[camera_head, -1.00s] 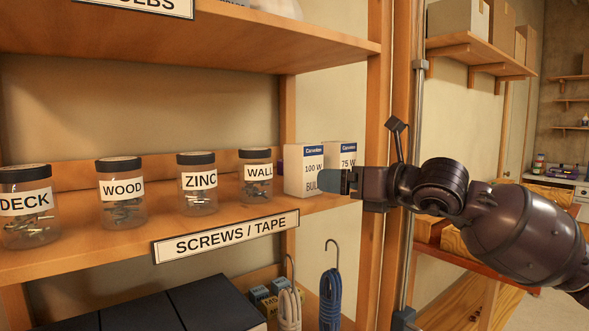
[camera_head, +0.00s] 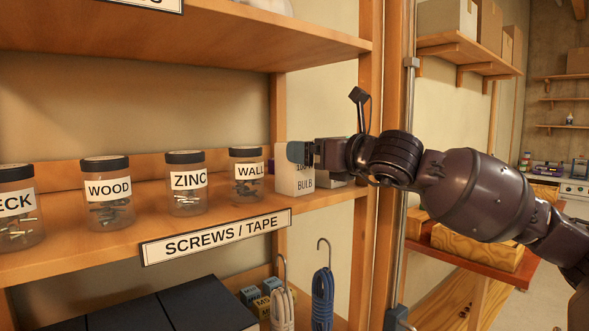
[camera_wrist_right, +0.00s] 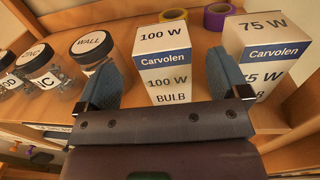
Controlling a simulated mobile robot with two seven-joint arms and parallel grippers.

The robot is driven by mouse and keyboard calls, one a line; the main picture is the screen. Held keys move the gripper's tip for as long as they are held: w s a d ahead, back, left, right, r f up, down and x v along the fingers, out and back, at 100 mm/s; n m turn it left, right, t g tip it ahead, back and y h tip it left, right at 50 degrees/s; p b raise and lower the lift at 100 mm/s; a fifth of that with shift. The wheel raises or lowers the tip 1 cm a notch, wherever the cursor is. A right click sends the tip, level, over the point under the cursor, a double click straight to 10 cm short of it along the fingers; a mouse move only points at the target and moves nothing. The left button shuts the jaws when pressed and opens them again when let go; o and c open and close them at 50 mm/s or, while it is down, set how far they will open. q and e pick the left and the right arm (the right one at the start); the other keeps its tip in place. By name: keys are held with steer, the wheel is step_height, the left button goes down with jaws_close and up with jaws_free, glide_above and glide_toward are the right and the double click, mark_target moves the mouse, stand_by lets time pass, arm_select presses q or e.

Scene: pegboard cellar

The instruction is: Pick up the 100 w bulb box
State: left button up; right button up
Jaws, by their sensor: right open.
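The 100 W bulb box (camera_wrist_right: 163,65) is white with a blue band and stands upright on the shelf in the right wrist view. The right pad lies between this box and the 75 W box (camera_wrist_right: 258,50). In the head view my right gripper (camera_head: 298,152) is in front of the box. My left gripper is not in view.
Screw jars stand left of the box, the nearest being the WALL jar (camera_head: 247,177). Purple tape (camera_wrist_right: 218,16) and yellow tape (camera_wrist_right: 178,15) lie behind the boxes. A wooden post (camera_head: 369,130) rises at the right. Another shelf (camera_head: 220,30) runs above.

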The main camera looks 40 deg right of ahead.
steer(key=shift+w+a+f+p, duration=0.1)
steer(key=shift+w+p, duration=0.05)
steer(key=shift+w, duration=0.7)
steer(key=shift+w+a+f+p, duration=0.15)
steer(key=shift+w, duration=0.75)
steer(key=shift+w+a+f+p, duration=0.1)
steer(key=shift+w+p, duration=0.05)
steer(key=shift+w, duration=0.7)
steer(key=shift+c, duration=0.2)
steer(key=c, duration=1)
steer(key=shift+o, duration=0.2)
